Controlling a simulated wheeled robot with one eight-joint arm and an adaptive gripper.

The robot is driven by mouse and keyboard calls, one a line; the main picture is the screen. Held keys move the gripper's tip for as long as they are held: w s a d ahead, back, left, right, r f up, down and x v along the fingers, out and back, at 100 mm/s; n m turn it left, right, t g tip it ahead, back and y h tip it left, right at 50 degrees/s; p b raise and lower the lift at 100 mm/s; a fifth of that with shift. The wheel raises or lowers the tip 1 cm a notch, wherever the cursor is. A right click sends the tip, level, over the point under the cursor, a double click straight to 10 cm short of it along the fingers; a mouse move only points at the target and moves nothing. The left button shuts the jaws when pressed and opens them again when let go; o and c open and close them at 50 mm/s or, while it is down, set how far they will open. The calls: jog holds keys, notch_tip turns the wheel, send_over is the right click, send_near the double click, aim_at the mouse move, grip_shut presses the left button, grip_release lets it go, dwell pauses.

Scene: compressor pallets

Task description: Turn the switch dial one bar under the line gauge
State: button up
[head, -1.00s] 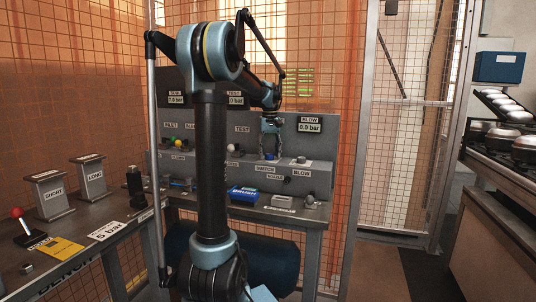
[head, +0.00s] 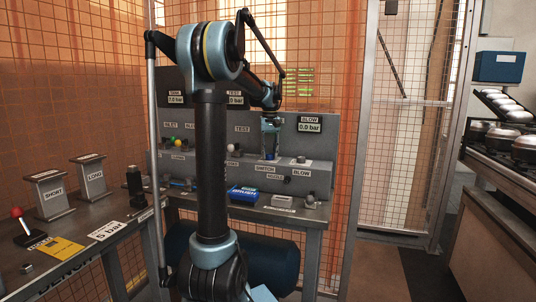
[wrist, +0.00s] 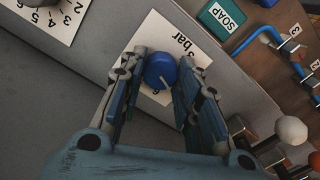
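The blue switch dial (wrist: 160,68) sits on a white number plate (wrist: 182,45) lettered "bar" in the wrist view. A pale line marks the dial's lower part. Numbers 3 and 6 show on the plate; the fingers hide others. My gripper (wrist: 157,92) is open, with one finger on each side of the dial and narrow gaps beside it. In the head view my gripper (head: 270,155) is at the panel above the SWITCH label, and the dial is hard to make out. Tank (head: 177,99), test and blow gauges show; the tank seems to read 7.0 bar. I see no line gauge, perhaps behind my arm.
The grey panel (head: 325,150) stands against an orange mesh fence.

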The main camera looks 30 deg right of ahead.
aim_at(269, 154)
jog(key=o, duration=0.4)
notch_tip(269, 154, up, 12)
jog(key=shift+w+f, duration=0.1)
dwell(0.5)
jog(key=shift+a, duration=0.1)
jog(key=s+a+f+n, duration=0.1)
jog(key=s+a+f, duration=0.25)
jog(key=a, duration=0.55)
jog(key=s+a+f+n+t, duration=0.15)
jog(key=a+f, duration=0.25)
jog(key=a, duration=0.4)
jog(key=s+a+f+g, duration=0.1)
jog(key=s+a+f, duration=0.2)
jog(key=a, duration=0.6)
jog(key=s+a+f, duration=0.4)
jog(key=s+f, duration=0.1)
jog(key=f, duration=0.2)
jog(key=s+a+f+n+t, duration=0.1)
jog(key=s+a+f, duration=0.4)
jog(key=f, duration=0.2)
jog(key=s+a+f+n, duration=0.1)
jog(key=s+a+f, duration=0.4)
jog(key=f, duration=0.3)
jog(key=shift+s+a+n+t, duration=0.25)
jog(key=shift+s+t, duration=0.1)
jog(key=shift+s, duration=0.05)
